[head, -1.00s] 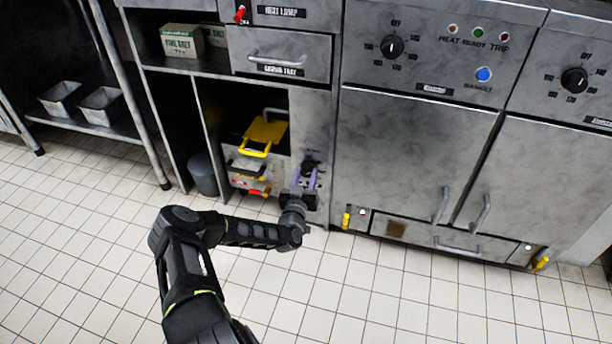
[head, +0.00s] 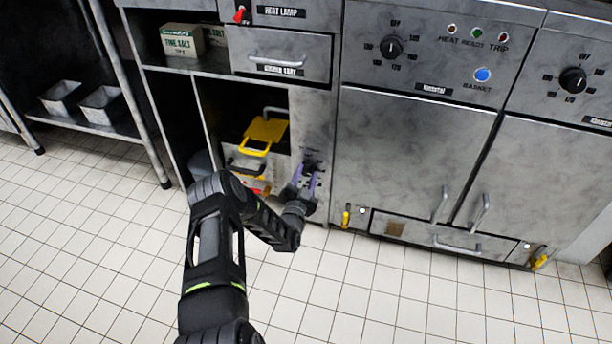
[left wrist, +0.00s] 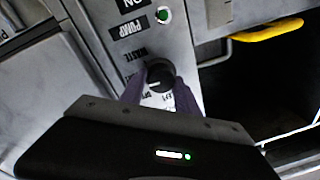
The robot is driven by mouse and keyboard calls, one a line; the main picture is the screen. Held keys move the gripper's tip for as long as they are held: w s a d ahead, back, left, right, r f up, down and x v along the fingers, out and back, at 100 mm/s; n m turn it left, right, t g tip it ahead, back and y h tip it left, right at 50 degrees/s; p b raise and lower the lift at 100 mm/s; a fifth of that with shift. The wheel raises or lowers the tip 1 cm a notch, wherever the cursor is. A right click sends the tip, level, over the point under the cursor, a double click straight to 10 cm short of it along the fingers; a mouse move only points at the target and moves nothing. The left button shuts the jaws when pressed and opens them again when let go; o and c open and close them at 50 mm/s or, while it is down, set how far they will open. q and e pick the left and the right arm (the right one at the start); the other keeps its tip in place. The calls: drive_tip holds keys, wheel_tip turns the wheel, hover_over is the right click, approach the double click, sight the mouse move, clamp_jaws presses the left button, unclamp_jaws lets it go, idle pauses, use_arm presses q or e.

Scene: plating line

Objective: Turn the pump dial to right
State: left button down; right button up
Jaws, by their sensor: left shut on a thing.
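The pump dial (left wrist: 160,76) is a round black knob on a grey metal panel in the left wrist view, below a label reading PUMP. My right gripper is not in view.
A yellow-handled unit (head: 263,133) sits in the open bay left of the panel. To the right are fryer doors (head: 415,150) and yellow-handled valves (head: 346,216) low down. A green light (left wrist: 163,15) shows near the dial. The tiled floor (head: 400,290) in front is clear.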

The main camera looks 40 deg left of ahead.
use_arm(q)
drive_tip(key=shift+m, duration=0.6)
drive_tip(key=c, duration=0.9)
unclamp_jaws()
drive_tip(key=shift+s, duration=0.1)
drive_tip(key=p+v, duration=0.2)
drive_tip(key=v, duration=0.5)
drive_tip(key=shift+s+p, duration=0.3)
drive_tip(key=shift+d+f, duration=0.1)
drive_tip(key=shift+d, duration=0.05)
